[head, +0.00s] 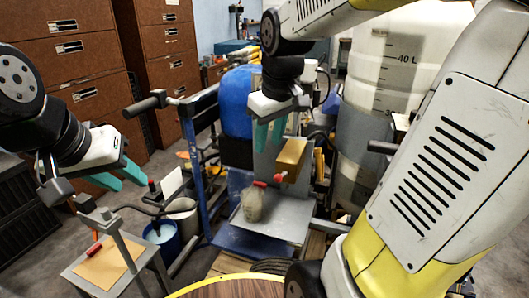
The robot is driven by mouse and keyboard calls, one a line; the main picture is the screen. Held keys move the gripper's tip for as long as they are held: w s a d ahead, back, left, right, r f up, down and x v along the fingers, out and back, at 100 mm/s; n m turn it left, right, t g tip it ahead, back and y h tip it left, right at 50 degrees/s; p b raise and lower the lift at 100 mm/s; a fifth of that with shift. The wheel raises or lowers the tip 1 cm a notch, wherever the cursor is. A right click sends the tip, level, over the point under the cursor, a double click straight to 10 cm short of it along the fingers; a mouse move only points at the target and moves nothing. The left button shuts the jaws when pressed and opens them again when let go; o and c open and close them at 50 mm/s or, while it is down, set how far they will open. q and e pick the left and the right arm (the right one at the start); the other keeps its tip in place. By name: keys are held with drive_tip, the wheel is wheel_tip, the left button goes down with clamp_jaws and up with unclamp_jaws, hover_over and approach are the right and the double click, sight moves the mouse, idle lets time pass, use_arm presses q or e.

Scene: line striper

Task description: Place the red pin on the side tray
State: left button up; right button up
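The side tray (77,267) is a grey stand at the lower left with a tan sheet on it. A small red cylinder (94,249), which looks like a red pin, lies at the left edge of that sheet. Another small red piece (278,178) shows beside the tan block on the machine; I cannot tell whether it is a pin. My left gripper (126,182) is open and empty, above and slightly right of the side tray. My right gripper (269,143) is open, with its fingers pointing down above the machine, left of the tan block (291,158).
A grey-beige bag-like object (252,204) stands on the machine's metal plate (284,222). A blue frame post (193,165) and a blue bucket (163,240) stand between the side tray and the machine. A large white tank (395,65) stands behind at the right.

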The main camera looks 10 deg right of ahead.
drive_tip(key=s+m+t+y, duration=0.1)
drive_tip(key=s+m, duration=0.3)
drive_tip(key=s, duration=0.6)
drive_tip(key=shift+a+r+m+t+y, duration=0.35)
drive_tip(key=shift+a+t, duration=0.1)
drive_tip(key=shift+t, duration=0.45)
drive_tip(key=shift+s, duration=0.15)
